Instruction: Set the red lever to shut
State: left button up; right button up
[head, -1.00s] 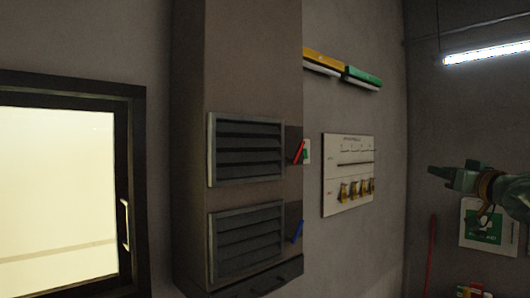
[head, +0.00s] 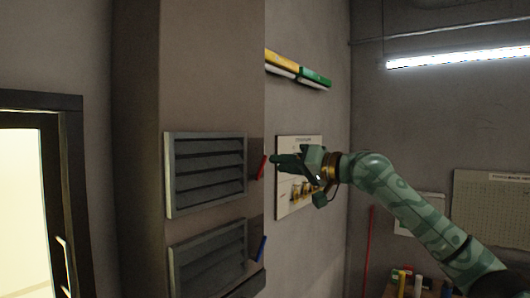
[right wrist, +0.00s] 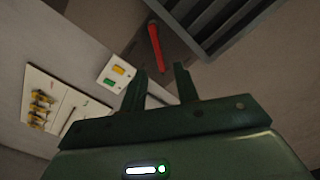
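The red lever (head: 262,167) is on the side of the column, just right of the upper louvred vent, and leans a little to the right at its top. It also shows in the right wrist view (right wrist: 156,47). My right gripper (head: 274,160) is close to the lever from the right in the head view. In the right wrist view its two fingers (right wrist: 162,75) are apart, and the lever's lower end lies near the gap between their tips. I cannot tell whether they touch it. My left gripper is not in view.
A blue lever (head: 261,248) is beside the lower vent (head: 207,262). The upper vent (head: 205,172) stands left of the red lever. A small white plate with yellow and green marks (right wrist: 117,74) is near the fingers. A white board with hooks (head: 285,200) hangs behind my gripper.

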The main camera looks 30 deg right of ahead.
aim_at(265, 162)
jog(key=p+x, duration=0.1)
jog(key=x, duration=0.1)
jog(key=shift+w+r, duration=0.2)
jog(key=shift+w, duration=0.15)
jog(key=shift+w+a+p, duration=0.3)
jog(key=shift+w+p, duration=0.05)
jog(key=shift+w, duration=0.3)
jog(key=shift+w+a+f, duration=0.2)
jog(key=shift+w, duration=0.2)
jog(key=shift+s+d, duration=0.1)
jog(key=shift+s, duration=0.05)
grip_shut()
jog(key=shift+r, duration=0.1)
jog(key=n, duration=0.1)
jog(key=a+n, duration=0.1)
jog(key=n, duration=0.2)
jog(key=shift+s+a+r, duration=0.25)
jog(key=shift+r, duration=0.05)
jog(key=shift+s+a+n, duration=0.1)
jog(key=shift+a+n, duration=0.15)
jog(key=shift+n, duration=0.45)
jog(key=shift+s+a+n, duration=0.1)
jog(key=shift+a+n, duration=0.15)
jog(key=shift+n, duration=0.45)
